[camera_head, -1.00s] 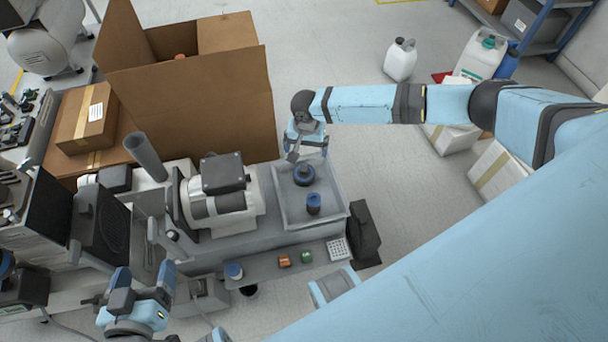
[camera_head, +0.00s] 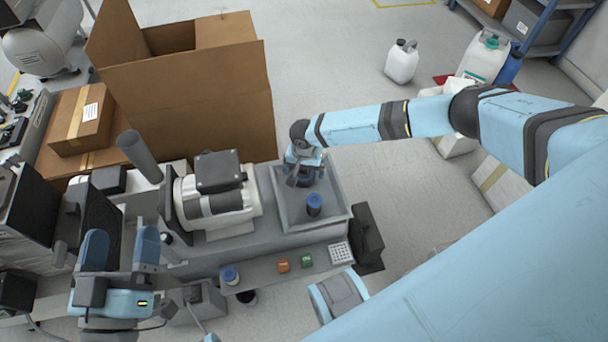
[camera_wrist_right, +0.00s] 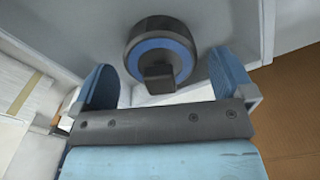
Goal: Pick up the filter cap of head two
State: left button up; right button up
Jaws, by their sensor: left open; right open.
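A dark round cap with a blue ring and a black grip tab (camera_wrist_right: 160,52) lies in the grey tray (camera_head: 342,213); I take it for the filter cap, though no label shows which head it belongs to. My right gripper (camera_head: 304,172) is over the tray and partly hides the cap in the head view. In the right wrist view my right gripper (camera_wrist_right: 163,82) is open, with one blue finger on each side of the cap and the tab between them; contact is not clear. My left gripper (camera_head: 121,252) is open and empty at lower left, with its fingers upward.
A blue-topped cylinder (camera_head: 314,204) stands in the tray close to my right gripper. A compressor head (camera_head: 215,195) is left of the tray. A large open carton (camera_head: 190,105) stands behind.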

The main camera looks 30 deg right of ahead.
jog(key=c, duration=1)
jog(key=shift+o, duration=0.2)
jog(key=shift+r, duration=0.15)
